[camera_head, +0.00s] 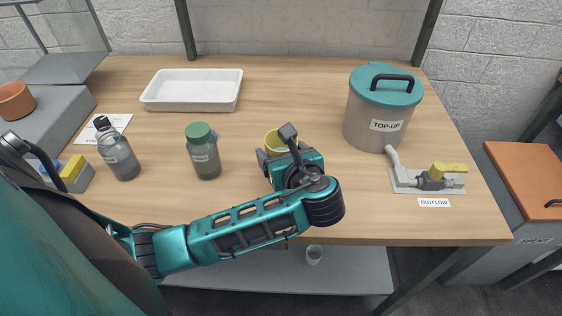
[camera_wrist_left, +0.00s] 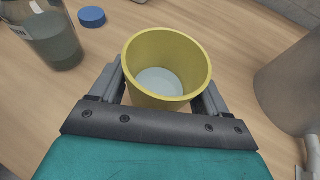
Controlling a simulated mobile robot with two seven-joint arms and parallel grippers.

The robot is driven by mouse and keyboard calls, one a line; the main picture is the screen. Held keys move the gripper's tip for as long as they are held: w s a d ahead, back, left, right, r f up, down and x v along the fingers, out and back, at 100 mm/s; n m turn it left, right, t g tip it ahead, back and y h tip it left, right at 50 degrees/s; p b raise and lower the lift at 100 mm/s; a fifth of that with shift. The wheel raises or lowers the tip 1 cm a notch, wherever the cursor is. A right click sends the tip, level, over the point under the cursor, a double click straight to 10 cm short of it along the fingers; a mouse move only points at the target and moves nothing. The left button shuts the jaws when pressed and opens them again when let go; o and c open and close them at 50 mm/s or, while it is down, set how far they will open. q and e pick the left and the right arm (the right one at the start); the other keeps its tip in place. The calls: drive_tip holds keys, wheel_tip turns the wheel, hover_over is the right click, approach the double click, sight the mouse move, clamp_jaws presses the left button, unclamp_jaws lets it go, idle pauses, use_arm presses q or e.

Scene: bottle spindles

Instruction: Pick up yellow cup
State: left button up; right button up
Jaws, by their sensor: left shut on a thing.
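The yellow cup (camera_head: 274,141) is at the middle of the table, partly hidden behind my left gripper in the head view. In the left wrist view the yellow cup (camera_wrist_left: 132,78) sits between the two fingers, open side up, with a pale bottom or contents inside. My left gripper (camera_head: 267,157) is shut on the cup, a finger on each side; it also shows in the left wrist view (camera_wrist_left: 165,92). I cannot tell whether the cup touches the table. My right gripper is not in view.
A green-capped bottle (camera_head: 204,155) stands left of the cup, with a blue cap (camera_wrist_left: 92,17) near it. A clear bottle (camera_head: 118,152) is further left. A white tray (camera_head: 192,105) lies behind. The TOP-UP pot (camera_head: 363,126) and outflow valve (camera_head: 437,179) stand right.

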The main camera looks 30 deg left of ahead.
use_arm(q)
wheel_tip(320, 180, up, 16)
